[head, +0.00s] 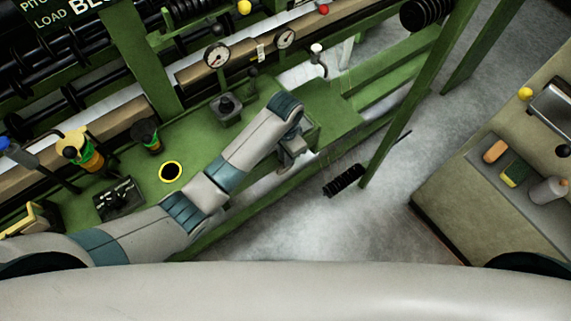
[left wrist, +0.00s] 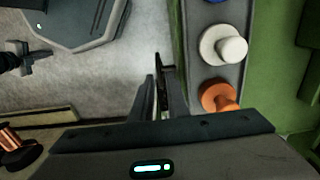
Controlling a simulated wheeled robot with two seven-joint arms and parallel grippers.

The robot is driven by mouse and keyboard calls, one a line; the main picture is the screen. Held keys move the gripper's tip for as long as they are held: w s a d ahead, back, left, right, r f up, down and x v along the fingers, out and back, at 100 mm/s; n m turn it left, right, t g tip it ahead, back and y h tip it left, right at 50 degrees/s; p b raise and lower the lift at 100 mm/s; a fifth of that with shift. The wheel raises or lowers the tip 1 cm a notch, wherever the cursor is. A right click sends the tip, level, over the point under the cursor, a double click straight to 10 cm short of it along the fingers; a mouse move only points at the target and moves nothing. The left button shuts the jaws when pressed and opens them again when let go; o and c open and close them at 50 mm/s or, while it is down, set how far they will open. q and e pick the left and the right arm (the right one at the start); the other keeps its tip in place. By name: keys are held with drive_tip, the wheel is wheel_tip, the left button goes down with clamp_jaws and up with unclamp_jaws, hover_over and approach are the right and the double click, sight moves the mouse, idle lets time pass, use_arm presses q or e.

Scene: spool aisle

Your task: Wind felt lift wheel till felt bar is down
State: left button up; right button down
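I cannot clearly make out the felt lift wheel in either view. A long beige bar (head: 235,60) runs along the green machine in the head view; I cannot tell whether it is the felt bar. My left gripper (head: 289,158) points down at the front edge of the machine's green deck, partly hidden by its own wrist. In the left wrist view its dark fingers (left wrist: 159,82) are close together with nothing seen between them, beside a grey panel with a white knob (left wrist: 224,45) and an orange knob (left wrist: 219,97). My right gripper is out of view.
Two dial gauges (head: 216,55) (head: 285,39) and a black knob on a box (head: 227,106) stand on the deck. A green post (head: 410,107) rises right of my gripper. A bench (head: 467,205) stands at the right.

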sight(286, 172)
use_arm(q)
wheel_tip(286, 172, down, 6)
drive_tip(key=shift+f, duration=0.25)
clamp_jaws()
drive_tip(key=shift+p, duration=0.45)
